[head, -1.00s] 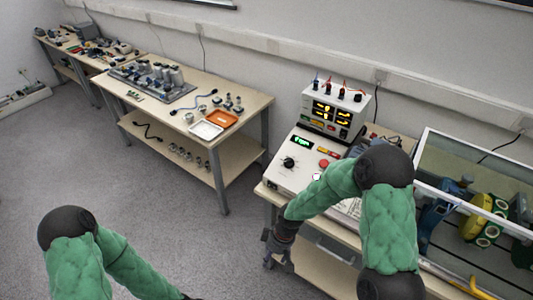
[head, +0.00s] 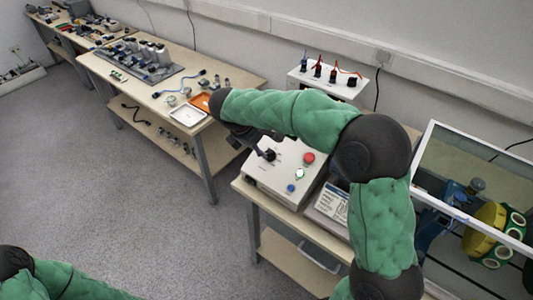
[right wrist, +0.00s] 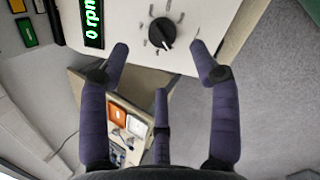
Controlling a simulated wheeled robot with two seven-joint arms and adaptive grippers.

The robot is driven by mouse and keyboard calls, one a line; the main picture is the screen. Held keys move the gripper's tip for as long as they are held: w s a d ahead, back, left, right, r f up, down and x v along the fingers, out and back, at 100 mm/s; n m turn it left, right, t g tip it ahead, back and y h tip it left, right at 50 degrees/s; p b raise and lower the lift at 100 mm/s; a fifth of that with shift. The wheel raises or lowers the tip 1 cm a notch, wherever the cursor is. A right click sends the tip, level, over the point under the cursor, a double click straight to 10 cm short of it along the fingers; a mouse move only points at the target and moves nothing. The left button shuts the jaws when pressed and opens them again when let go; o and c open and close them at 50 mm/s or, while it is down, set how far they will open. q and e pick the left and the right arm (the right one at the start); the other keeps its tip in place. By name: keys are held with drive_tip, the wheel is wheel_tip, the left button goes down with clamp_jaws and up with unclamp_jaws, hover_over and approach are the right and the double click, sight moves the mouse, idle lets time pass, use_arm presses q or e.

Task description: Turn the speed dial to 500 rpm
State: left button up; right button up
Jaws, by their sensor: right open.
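The black speed dial (head: 270,155) sits on the sloped white control panel, and it also shows in the right wrist view (right wrist: 162,32) with tick marks around it. Its white pointer line is visible on the knob. The green display (right wrist: 93,22) beside it reads 0 rpm. My right gripper (right wrist: 161,55) is open, with its two side fingertips to either side of the dial's lower edge in the wrist view and a third finger below. It appears apart from the dial. In the head view my right forearm hides the display and most of the gripper. My left gripper is out of view.
A red button (head: 308,158) and a blue button (head: 291,188) are on the panel near the dial. A white power unit (head: 335,82) with leads stands behind my right arm. A clear-walled enclosure (head: 431,150) is to the right. A second bench with an orange tray is left.

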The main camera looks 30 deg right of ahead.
sight(269, 153)
drive_tip(key=b+x, duration=0.2)
drive_tip(key=x, duration=0.5)
drive_tip(key=shift+d+f+b, duration=0.15)
drive_tip(key=shift+f+b, duration=0.15)
drive_tip(key=shift+b, duration=0.05)
drive_tip(key=c, duration=1.1)
